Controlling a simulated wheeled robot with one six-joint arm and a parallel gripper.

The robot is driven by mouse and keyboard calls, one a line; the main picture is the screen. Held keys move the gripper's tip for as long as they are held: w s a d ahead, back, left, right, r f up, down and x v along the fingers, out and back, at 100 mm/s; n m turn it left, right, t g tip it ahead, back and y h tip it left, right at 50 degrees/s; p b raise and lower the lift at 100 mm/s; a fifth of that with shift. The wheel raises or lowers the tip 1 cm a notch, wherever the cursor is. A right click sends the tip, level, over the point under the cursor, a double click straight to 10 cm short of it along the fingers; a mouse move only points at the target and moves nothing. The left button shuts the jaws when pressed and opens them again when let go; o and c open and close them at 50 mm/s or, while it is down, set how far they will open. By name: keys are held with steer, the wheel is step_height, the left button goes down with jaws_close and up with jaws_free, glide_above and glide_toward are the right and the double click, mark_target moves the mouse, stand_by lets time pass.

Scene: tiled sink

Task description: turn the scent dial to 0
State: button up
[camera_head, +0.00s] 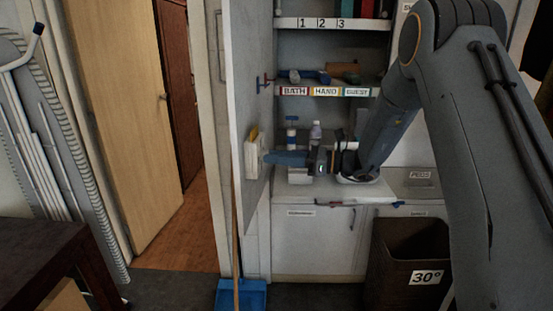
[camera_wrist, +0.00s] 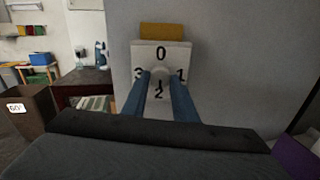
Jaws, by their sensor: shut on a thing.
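The scent dial's white plate (camera_wrist: 160,54) is mounted on a grey panel in the wrist view. It bears 0 at the top, 1 on the right, 2 at the bottom and 3 on the left. A yellow block (camera_wrist: 161,30) sits above it. My gripper's two blue fingers (camera_wrist: 159,80) reach the plate's middle and are shut on the dial's knob, which they mostly hide. A small dark mark shows between them just above the 2; I cannot tell the pointer's exact direction. In the head view my gripper (camera_head: 266,157) meets the plate (camera_head: 250,158) from the right.
The panel is an open cabinet door (camera_head: 252,80). Shelves (camera_head: 330,92) labelled BATH, HAND and GUEST stand behind it, with bottles (camera_head: 315,132) near my arm. Below are a white counter (camera_head: 330,190), a dark bin (camera_head: 408,250) marked 30° and a blue dustpan (camera_head: 240,294).

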steer(key=n+b, duration=3.5)
steer(key=b, duration=1.2)
steer(key=shift+w+f+n+g+b, duration=0.1)
steer(key=shift+f+n+g+b, duration=0.05)
steer(key=shift+n+g+b, duration=0.2)
steer(key=shift+n+b, duration=0.25)
steer(key=shift+b, duration=0.2)
steer(key=o, duration=1)
steer(key=shift+r, duration=0.2)
steer(key=shift+o, duration=0.2)
